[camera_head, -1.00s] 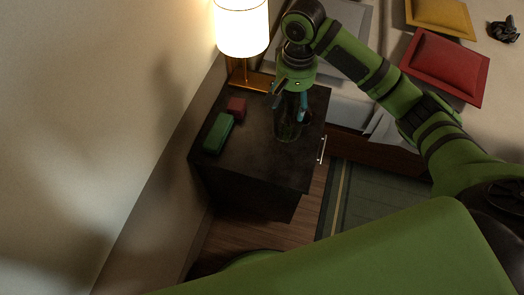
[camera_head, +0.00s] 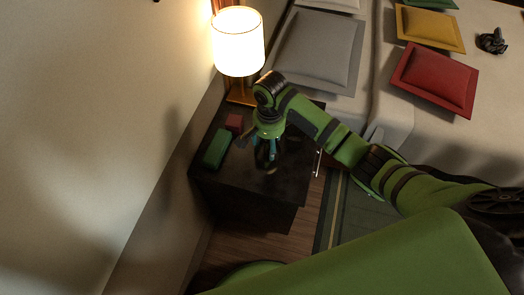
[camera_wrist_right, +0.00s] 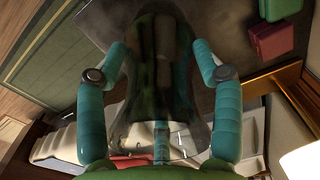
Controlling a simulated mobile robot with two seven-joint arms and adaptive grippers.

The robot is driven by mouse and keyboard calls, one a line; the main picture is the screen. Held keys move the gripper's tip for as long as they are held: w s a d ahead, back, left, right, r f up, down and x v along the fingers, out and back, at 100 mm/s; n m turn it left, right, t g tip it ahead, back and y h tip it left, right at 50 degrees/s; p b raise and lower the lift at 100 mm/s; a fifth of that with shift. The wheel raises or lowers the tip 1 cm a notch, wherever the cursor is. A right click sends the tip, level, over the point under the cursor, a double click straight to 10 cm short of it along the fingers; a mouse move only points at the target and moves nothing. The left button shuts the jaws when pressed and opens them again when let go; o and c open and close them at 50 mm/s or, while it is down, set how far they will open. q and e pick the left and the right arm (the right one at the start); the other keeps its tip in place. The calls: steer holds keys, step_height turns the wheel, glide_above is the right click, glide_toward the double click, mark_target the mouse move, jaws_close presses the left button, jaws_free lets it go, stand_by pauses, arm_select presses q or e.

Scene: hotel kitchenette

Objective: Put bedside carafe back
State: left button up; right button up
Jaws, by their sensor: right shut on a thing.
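The bedside carafe is a dark, see-through glass vessel, seen from close up in the right wrist view (camera_wrist_right: 160,75). In the head view it shows as a small dark shape (camera_head: 267,158) over the nightstand top, below my right gripper (camera_head: 265,142). The turquoise fingers of my right gripper (camera_wrist_right: 160,60) are around it on both sides, shut on it. The carafe looks roughly upright. I cannot tell whether its base touches the dark nightstand (camera_head: 235,182). My left gripper is not in view.
A green box (camera_head: 216,149) and a small red box (camera_head: 234,122) lie left of the carafe. A lit lamp (camera_head: 238,42) stands behind them by the wall. The bed with a grey pillow (camera_head: 318,48) is at the back right. The nightstand's near part is clear.

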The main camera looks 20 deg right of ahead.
steer(key=shift+w+a+f, duration=0.15)
steer(key=shift+a+f, duration=0.1)
steer(key=shift+a, duration=0.2)
steer(key=shift+w+a+f, duration=0.1)
steer(key=shift+a+f, duration=0.1)
steer(key=shift+a, duration=0.2)
steer(key=shift+f, duration=2.15)
steer(key=o, duration=1.7)
steer(key=shift+f, duration=0.1)
step_height(320, 180, up, 12)
steer(key=shift+r, duration=0.2)
